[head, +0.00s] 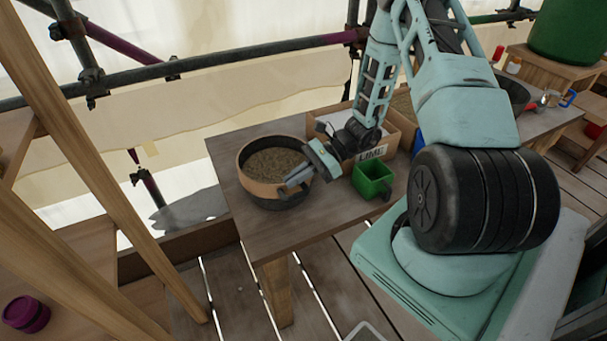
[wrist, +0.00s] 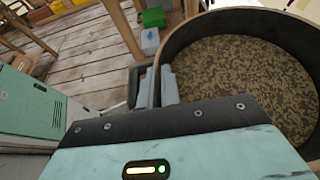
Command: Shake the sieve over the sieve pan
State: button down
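The sieve (head: 259,187) is a round tan-rimmed vessel holding brown speckled grains, at the left end of the table in the head view. It fills the right of the wrist view (wrist: 215,24). The dark sieve pan (head: 283,203) shows directly below it; whether they touch is hard to tell. My gripper (head: 297,179) is at the sieve's right side in the head view. In the wrist view my gripper (wrist: 158,88) has its grey fingers close together on either side of the sieve's rim, and appears shut on it. The pan is not clearly visible there.
A green square container (head: 371,181) stands on the table (head: 262,228) close to my gripper. A cardboard box labelled LIME (head: 372,154) is behind it. Scaffold poles (head: 220,57) run behind the table. The table's front left corner is bare.

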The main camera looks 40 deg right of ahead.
jog(key=shift+w+a+f, duration=0.1)
jog(key=shift+w+a, duration=0.15)
jog(key=shift+a, duration=0.6)
jog(key=shift+s+d, duration=0.2)
jog(key=shift+d, duration=0.4)
jog(key=shift+s+d, duration=0.15)
jog(key=shift+d, duration=0.45)
jog(key=shift+w+a+p, duration=0.2)
jog(key=shift+a+p, duration=0.05)
jog(key=shift+a, duration=0.35)
jog(key=shift+w+a+p, duration=0.15)
jog(key=shift+a+p, duration=0.05)
jog(key=shift+a, duration=0.4)
jog(key=shift+s+d, duration=0.2)
jog(key=shift+d, duration=0.4)
jog(key=shift+s+d, duration=0.15)
jog(key=shift+d, duration=0.45)
jog(key=shift+d, duration=0.1)
